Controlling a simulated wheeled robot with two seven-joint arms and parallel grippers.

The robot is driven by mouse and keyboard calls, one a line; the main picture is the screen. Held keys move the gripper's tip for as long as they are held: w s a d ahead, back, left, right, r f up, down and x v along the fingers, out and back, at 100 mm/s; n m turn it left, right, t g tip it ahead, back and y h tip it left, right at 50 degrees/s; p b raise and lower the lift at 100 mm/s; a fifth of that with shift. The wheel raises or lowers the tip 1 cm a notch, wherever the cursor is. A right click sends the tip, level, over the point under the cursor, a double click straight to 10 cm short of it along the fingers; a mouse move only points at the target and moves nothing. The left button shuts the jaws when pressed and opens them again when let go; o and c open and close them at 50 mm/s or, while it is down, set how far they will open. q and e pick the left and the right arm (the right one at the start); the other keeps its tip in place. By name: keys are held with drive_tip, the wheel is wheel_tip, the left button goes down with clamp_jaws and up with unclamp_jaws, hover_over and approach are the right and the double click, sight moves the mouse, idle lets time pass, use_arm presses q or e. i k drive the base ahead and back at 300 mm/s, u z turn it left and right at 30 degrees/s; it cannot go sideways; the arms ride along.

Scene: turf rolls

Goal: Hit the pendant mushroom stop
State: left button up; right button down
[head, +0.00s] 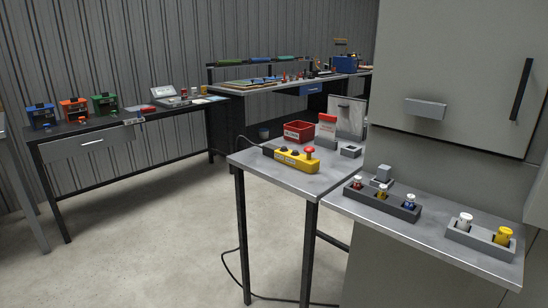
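A yellow pendant control (290,160) lies on the grey-topped table (247,161) near the middle of the head view. Its red mushroom stop (309,152) stands up at its right end, with darker buttons along the rest of its top. A black cable runs from its left end over the table edge and down to the floor. Neither of my grippers shows in the head view. Nothing covers the mushroom stop from this side.
A lower counter (432,233) at right holds racks with small bottles. A tall grey cabinet (440,75) stands behind it. Open floor (150,250) lies to the left.

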sight(309, 150)
drive_tip(key=u, duration=0.55)
drive_tip(key=i, duration=0.85)
drive_tip(key=z, duration=0.25)
